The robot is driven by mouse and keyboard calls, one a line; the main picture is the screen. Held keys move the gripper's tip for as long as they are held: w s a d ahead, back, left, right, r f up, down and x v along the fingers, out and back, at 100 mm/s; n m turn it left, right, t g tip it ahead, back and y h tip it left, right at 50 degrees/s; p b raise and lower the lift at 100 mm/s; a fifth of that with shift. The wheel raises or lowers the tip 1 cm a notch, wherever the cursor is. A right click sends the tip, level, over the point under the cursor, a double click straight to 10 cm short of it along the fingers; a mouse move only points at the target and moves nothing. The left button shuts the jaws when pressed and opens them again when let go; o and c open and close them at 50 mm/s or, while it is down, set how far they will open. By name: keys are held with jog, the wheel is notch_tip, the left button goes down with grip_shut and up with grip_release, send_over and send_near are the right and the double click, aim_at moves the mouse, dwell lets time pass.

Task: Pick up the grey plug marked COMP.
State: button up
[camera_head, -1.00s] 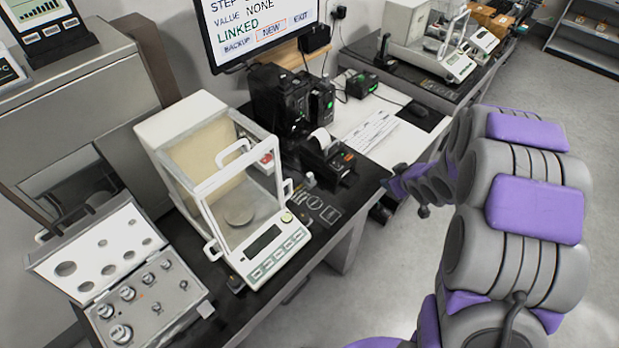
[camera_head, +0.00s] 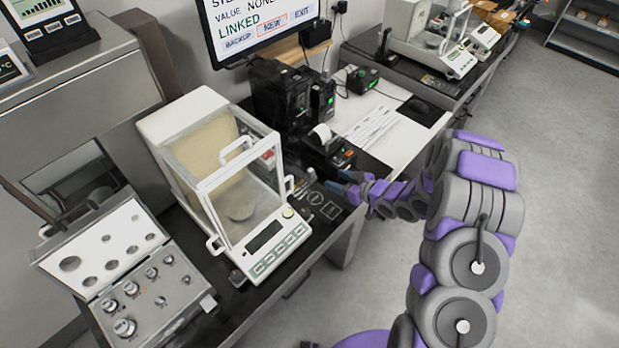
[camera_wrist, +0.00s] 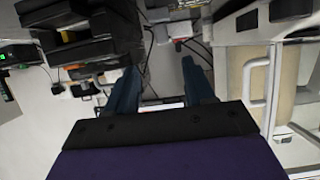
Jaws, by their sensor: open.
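A small grey piece (camera_head: 311,175) stands on the black table between the balance and the label printer in the head view. It may be the plug, but I cannot read COMP on it. In the wrist view a small grey block (camera_wrist: 175,28) shows at top centre, beyond the fingers; I cannot tell if it is the same piece. My gripper (camera_head: 350,190) is over the right part of the black table, right of the grey piece and apart from it. In the wrist view my gripper (camera_wrist: 161,88) is open, with nothing between its two blue fingers.
The glass-sided balance (camera_head: 235,200) stands left of the gripper, and the label printer (camera_head: 325,150) is close behind it. A weight case (camera_head: 150,300) lies open at lower left. A monitor (camera_head: 260,30) hangs above. The floor (camera_head: 380,270) in front is clear.

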aim_at(312, 171)
jog(key=b+x, duration=0.1)
jog(key=x, duration=0.4)
jog(key=shift+w+a+f, duration=0.1)
jog(key=shift+w, duration=0.15)
jog(key=x, duration=0.1)
jog(key=b+x, duration=0.1)
jog(key=x, duration=0.2)
jog(key=shift+s+a+b, duration=0.15)
jog(key=shift+a+b, duration=0.15)
jog(key=shift+a, duration=0.1)
jog(key=shift+w+a+f, duration=0.15)
jog(key=shift+w+a, duration=0.2)
jog(key=shift+a, duration=0.05)
jog(key=shift+c, duration=0.2)
grip_shut()
